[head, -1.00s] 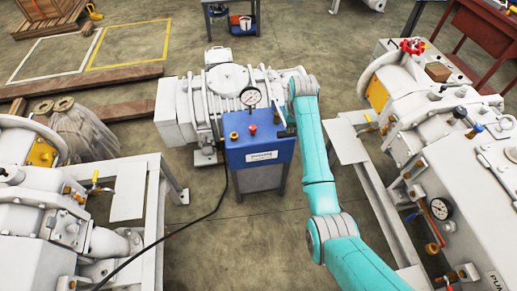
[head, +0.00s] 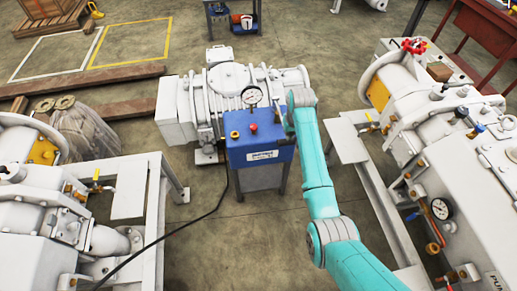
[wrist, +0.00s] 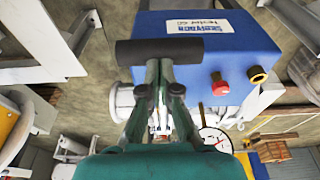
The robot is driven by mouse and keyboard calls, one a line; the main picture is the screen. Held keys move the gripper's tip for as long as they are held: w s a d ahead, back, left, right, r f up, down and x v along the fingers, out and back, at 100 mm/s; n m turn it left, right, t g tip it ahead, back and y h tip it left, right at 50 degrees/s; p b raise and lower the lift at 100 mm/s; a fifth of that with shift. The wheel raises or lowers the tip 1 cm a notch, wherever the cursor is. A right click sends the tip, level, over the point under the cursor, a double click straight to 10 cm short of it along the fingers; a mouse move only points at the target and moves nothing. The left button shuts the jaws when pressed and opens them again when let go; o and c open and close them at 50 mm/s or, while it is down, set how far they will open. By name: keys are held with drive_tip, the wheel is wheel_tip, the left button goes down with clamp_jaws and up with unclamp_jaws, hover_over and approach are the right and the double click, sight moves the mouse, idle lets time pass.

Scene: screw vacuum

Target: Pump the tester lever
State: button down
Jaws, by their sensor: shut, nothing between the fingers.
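The blue tester box (head: 262,155) stands on a grey stand in the middle of the head view. It has a white label, a red knob (head: 253,128), a brass knob and a round dial gauge (head: 252,95) on top. In the wrist view the tester (wrist: 265,55) appears upside down. The lever's black bar handle (wrist: 150,50) lies across the tips of my gripper (wrist: 166,68). My fingers are shut together and appear to press against the bar, without it between them. In the head view, my arm hides most of the lever at the tester's right edge.
A white pump (head: 225,90) stands close behind the tester. White machines on frames stand at the left (head: 45,235) and right (head: 465,190). A black cable (head: 185,230) runs from the tester across the floor. Open floor lies in front of the tester.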

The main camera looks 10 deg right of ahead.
sight(288, 143)
drive_tip(key=shift+f, duration=2.65)
drive_tip(key=shift+r, duration=6.15)
drive_tip(key=shift+f, duration=0.15)
drive_tip(key=shift+f, duration=6)
drive_tip(key=shift+r, duration=6.15)
